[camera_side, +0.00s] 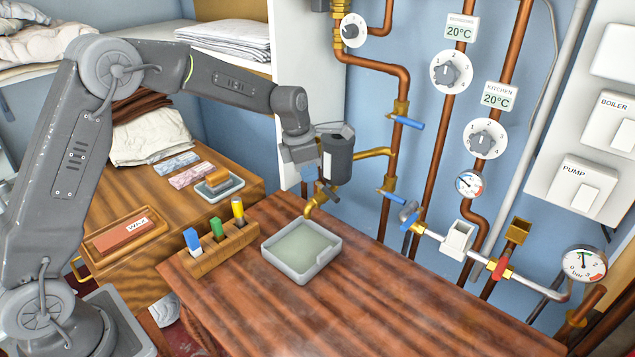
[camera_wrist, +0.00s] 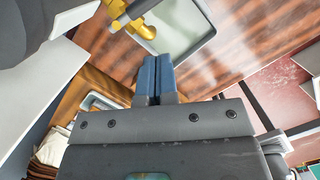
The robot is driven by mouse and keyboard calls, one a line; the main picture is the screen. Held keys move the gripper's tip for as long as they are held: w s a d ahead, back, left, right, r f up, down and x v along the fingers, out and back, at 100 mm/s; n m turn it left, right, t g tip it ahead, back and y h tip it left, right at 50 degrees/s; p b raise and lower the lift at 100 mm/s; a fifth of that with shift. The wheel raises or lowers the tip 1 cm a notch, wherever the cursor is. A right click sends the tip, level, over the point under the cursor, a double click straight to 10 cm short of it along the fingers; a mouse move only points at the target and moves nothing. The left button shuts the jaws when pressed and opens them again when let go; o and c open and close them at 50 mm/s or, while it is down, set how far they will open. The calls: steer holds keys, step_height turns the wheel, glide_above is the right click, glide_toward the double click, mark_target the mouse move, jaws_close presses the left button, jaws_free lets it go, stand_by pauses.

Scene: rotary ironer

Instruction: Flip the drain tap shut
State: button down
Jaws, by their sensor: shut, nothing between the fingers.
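My gripper (camera_side: 310,176) points down just above and left of the lever. In the wrist view its blue fingers (camera_wrist: 155,66) are together and empty, apart from the tap. Whether the lever lies across or along the spout is unclear.
A dark cylinder (camera_side: 337,158) hangs beside my wrist. Copper pipes and other blue-handled valves (camera_side: 407,122) line the wall to the right. A wooden block with several coloured sticks (camera_side: 218,250) stands left of the tray. The table's right part is clear.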

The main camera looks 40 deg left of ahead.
step_height(320, 180, up, 7)
steer(key=s, duration=0.1)
steer(key=shift+s+a, duration=0.15)
steer(key=shift+s, duration=0.05)
steer(key=shift+r, duration=0.1)
